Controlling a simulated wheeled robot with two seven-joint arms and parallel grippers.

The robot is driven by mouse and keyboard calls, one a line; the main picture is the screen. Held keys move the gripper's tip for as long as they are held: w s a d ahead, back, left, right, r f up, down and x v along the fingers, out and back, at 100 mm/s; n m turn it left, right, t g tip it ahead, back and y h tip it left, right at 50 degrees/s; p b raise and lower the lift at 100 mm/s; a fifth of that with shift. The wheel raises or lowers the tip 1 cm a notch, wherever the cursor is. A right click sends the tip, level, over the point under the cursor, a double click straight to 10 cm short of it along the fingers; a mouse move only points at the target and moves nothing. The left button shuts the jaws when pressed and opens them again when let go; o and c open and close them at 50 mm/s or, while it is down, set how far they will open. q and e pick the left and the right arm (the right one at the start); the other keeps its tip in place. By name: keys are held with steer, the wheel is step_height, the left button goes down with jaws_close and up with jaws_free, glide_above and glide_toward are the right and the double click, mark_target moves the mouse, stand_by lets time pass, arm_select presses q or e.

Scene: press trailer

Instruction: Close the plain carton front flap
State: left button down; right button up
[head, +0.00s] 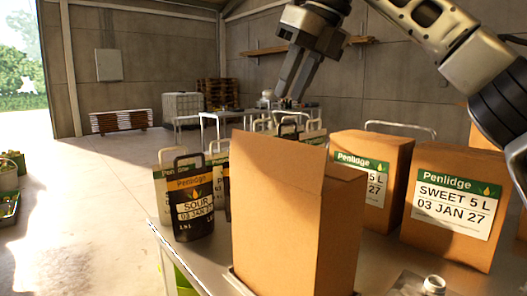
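The plain carton (290,235) stands upright in the front middle of the head view, with no label on the sides I see. A wide flap (280,152) stands up along its near left side, rising above the rest of the carton and hiding part of the top. My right gripper (291,96) hangs in the air above and behind the flap, pointing down, apart from the carton. Its two fingers are close together and hold nothing visible; whether they are fully shut is unclear. My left gripper is out of view.
Labelled cartons (455,205) stand to the right on the metal table. A clear container with a white cap (433,285) is at the front right.

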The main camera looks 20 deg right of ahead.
mark_target(265, 151)
steer(key=x, duration=1.2)
steer(key=shift+w+a+f+b, duration=0.2)
steer(key=shift+f+b, duration=0.1)
steer(key=shift+b, duration=0.1)
jaws_close()
